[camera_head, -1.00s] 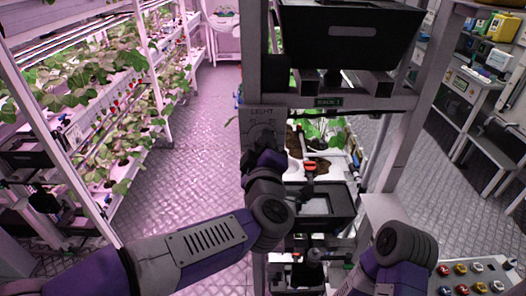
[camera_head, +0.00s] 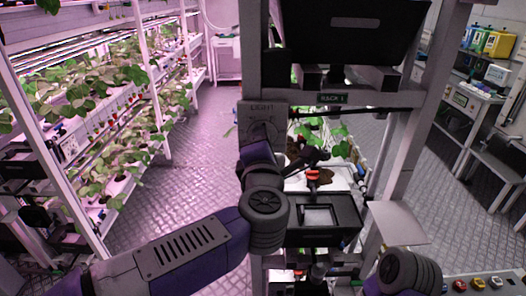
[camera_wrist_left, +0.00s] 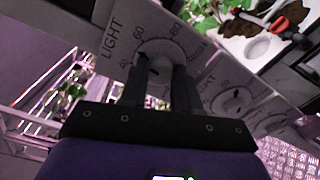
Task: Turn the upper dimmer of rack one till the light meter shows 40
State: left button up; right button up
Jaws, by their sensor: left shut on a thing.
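The upper dimmer (camera_wrist_left: 158,50) is a pale round knob on a grey panel marked LIGHT, with 40, 60 and 80 printed around it in the left wrist view. My left gripper (camera_wrist_left: 158,72) is shut on this knob, one dark finger on each side. In the head view the LIGHT panel (camera_head: 246,127) is on the post of the rack signed RACK 1 (camera_head: 332,98); my left gripper partly covers it there. A light meter reading cannot be made out. My right gripper is out of view; only part of that arm shows at the lower right.
A second dial (camera_wrist_left: 232,102) is beside the upper knob in the left wrist view. Plant shelves (camera_head: 130,88) stand at left, a bench (camera_head: 462,92) at right. The floor (camera_head: 190,150) between is clear.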

pick_arm(q)
jog(key=n+b, duration=0.6)
jog(key=n, duration=0.4)
jog(key=shift+b, duration=0.4)
jog(key=shift+n, duration=0.4)
jog(key=o, duration=1.1)
jog(key=shift+c, duration=0.2)
jog(key=shift+s, duration=0.1)
jog(key=s, duration=0.7)
jog(key=shift+s+a, duration=0.15)
jog(key=shift+s, duration=0.1)
